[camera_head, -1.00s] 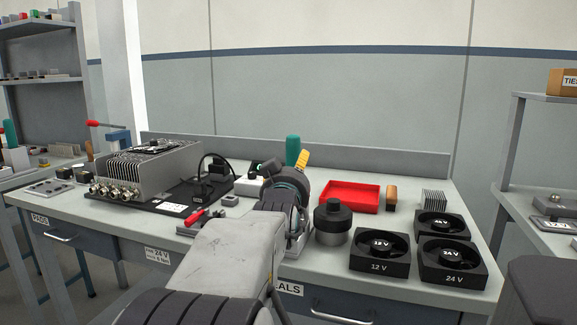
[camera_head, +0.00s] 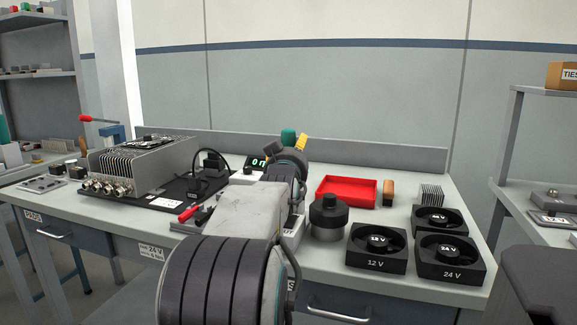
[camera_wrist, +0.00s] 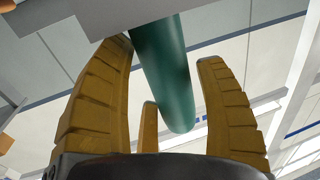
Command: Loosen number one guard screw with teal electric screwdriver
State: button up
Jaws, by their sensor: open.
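The teal electric screwdriver (camera_head: 288,137) stands at the back of the bench, with only its rounded teal top showing above my arm. In the wrist view its teal body (camera_wrist: 163,70) reaches in between the yellow fingers of my gripper (camera_wrist: 170,80). The fingers are spread, with a visible gap on the right side, and do not close on it. In the head view one yellow fingertip of my gripper (camera_head: 301,142) shows beside the screwdriver. A finned metal unit (camera_head: 150,165) with round connectors stands at the left of the bench. I cannot make out the number one guard screw.
Several black fans (camera_head: 376,247) stand at the right front, near a dark round part (camera_head: 329,216). A small box with a green display (camera_head: 257,162) is left of my gripper.

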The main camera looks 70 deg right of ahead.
jog(key=shift+c, duration=0.2)
jog(key=c, duration=1)
jog(key=shift+r, duration=0.15)
notch_tip(320, 180, up, 18)
jog(key=p, duration=0.7)
jog(key=shift+p, duration=0.35)
notch_tip(320, 180, up, 11)
jog(key=p, duration=1)
jog(key=shift+r+p, duration=0.2)
jog(key=shift+p, duration=0.1)
jog(key=shift+f, duration=0.1)
